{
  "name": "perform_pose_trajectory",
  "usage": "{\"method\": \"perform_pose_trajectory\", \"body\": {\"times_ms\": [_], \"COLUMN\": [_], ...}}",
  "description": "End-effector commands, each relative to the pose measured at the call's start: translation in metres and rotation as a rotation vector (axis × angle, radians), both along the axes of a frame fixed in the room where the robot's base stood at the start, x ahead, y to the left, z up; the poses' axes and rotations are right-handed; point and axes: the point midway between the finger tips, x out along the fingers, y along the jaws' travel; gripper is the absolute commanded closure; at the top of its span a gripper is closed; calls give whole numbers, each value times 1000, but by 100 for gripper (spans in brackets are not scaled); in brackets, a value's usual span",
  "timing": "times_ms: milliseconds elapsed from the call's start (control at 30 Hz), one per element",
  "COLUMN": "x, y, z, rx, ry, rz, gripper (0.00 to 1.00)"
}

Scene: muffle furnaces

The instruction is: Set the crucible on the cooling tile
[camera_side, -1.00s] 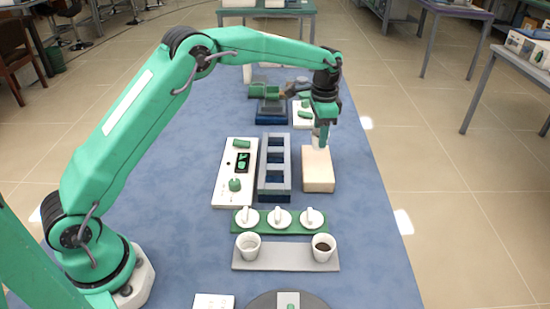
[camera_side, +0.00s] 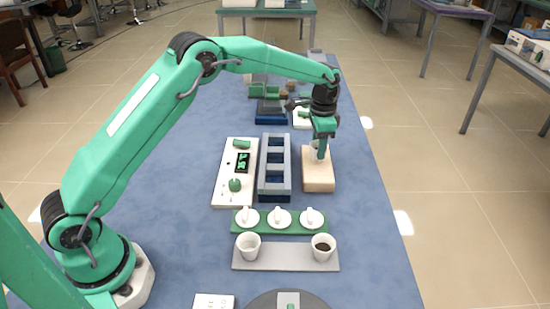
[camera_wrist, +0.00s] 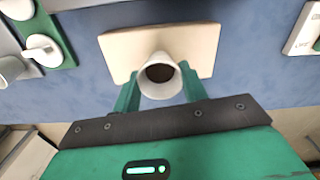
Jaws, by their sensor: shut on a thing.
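My gripper (camera_side: 321,148) is shut on a white crucible (camera_side: 314,150), low over the pale beige cooling tile (camera_side: 318,180). In the wrist view the crucible (camera_wrist: 160,82) sits upright between the two green fingers, with dark contents inside. The tile (camera_wrist: 120,48) lies behind and beneath it in that view. The crucible is over the far part of the tile in the side view. I cannot tell whether its base touches the tile. The fingers partly hide the crucible's side.
A grey rack (camera_side: 274,190) with dark openings stands just left of the tile. A green strip (camera_side: 265,229) with white lids and a grey tray (camera_side: 285,264) with two cups lie nearer the camera. A white panel (camera_side: 232,200) is further left.

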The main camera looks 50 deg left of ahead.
Motion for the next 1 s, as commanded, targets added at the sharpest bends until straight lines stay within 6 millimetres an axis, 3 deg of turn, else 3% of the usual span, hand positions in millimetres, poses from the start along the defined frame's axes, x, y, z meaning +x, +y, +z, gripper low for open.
{"method": "perform_pose_trajectory", "body": {"times_ms": [767, 800, 900, 1000], "x": [0, 0, 0, 0], "y": [0, 0, 0, 0], "z": [-10, -11, -10, -10], "rx": [0, 1, 0, 0], "ry": [1, 1, 0, 0], "rz": [0, 0, 0, 0], "gripper": [83, 55, 36, 32]}}
